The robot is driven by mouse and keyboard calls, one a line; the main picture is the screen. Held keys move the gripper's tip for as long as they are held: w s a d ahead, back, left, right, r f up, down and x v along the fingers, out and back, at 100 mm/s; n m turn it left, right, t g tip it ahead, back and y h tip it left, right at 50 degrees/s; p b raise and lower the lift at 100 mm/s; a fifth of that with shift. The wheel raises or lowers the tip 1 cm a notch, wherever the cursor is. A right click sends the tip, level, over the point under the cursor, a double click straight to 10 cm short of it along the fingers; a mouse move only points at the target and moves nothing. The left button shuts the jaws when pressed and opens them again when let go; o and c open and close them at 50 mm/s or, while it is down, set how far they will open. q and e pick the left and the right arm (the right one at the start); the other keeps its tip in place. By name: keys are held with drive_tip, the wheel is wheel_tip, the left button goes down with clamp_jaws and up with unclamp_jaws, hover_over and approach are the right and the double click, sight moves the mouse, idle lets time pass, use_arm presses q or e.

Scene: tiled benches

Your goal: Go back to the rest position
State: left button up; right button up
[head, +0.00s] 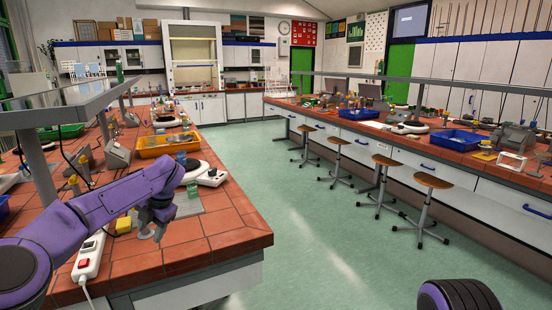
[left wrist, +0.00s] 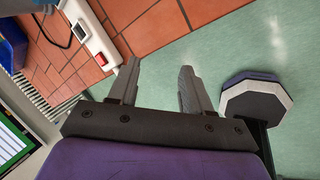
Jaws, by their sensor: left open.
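My left arm comes in from the left over the near tiled bench. My left gripper (head: 151,226) points down above the bench top near its front corner, and its fingers are partly hidden by the wrist in the head view. In the left wrist view its two fingers (left wrist: 160,82) are apart with nothing between them. Bench edge and green floor show beyond them. My right gripper is in neither view.
A white power strip (head: 89,256) lies by my left forearm, and a hotplate (head: 211,177) stands behind the gripper. An orange tray (head: 168,144) is farther back. Several stools (head: 433,181) line the opposite bench (head: 400,129). The green floor (head: 310,220) between is clear.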

use_arm(q)
drive_tip(key=s+d+f+m+t+y, duration=0.1)
drive_tip(key=s+d+f+m+t, duration=0.3)
drive_tip(key=f, duration=0.5)
drive_tip(key=s+d+f+m+t, duration=0.1)
drive_tip(key=s+d+f+m, duration=0.1)
drive_tip(key=s+f+m, duration=0.4)
drive_tip(key=s+d+f+m+t+y, duration=0.1)
drive_tip(key=s+d+f+m+t, duration=0.15)
drive_tip(key=f+m, duration=0.6)
drive_tip(key=s+f+m+g+h, duration=0.1)
drive_tip(key=s+f+m+h, duration=0.1)
drive_tip(key=s+f, duration=0.5)
drive_tip(key=s+f+m+g+h, duration=0.15)
drive_tip(key=s+f, duration=0.25)
drive_tip(key=s, duration=0.5)
drive_tip(key=s+a+f+m+g, duration=0.1)
drive_tip(key=s+a, duration=0.1)
drive_tip(key=s, duration=0.7)
drive_tip(key=s+a+m+g, duration=0.2)
drive_tip(key=s, duration=0.7)
drive_tip(key=shift+a+f+m, duration=0.3)
drive_tip(key=shift+f, duration=0.1)
